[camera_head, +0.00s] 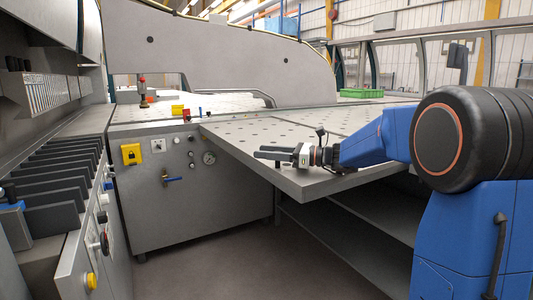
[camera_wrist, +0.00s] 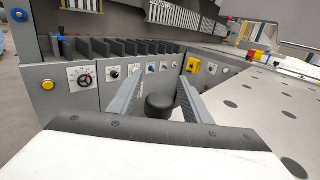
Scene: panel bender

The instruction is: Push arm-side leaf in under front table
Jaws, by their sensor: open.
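The leaf (camera_head: 300,183) is a flat grey perforated panel that juts out toward me in the head view, its thick front edge bare. Its dotted top (camera_wrist: 262,122) fills the right side of the wrist view. It sticks out past the grey front table (camera_head: 150,112), and their surfaces look about level. My gripper (camera_head: 265,155) is above the leaf near its front left edge, pointing left, and appears clear of it. In the wrist view my gripper (camera_wrist: 161,80) has its two fingers apart. A dark round knob-like part (camera_wrist: 159,107) shows between them; I cannot tell what it belongs to.
A control panel with a yellow switch (camera_head: 131,154) and a gauge is on the front table's cabinet. A rack of black plates (camera_head: 60,170) stands at left. A green crate (camera_head: 361,93) sits at the back. Open shelves lie under the leaf; the floor (camera_head: 240,265) before it is clear.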

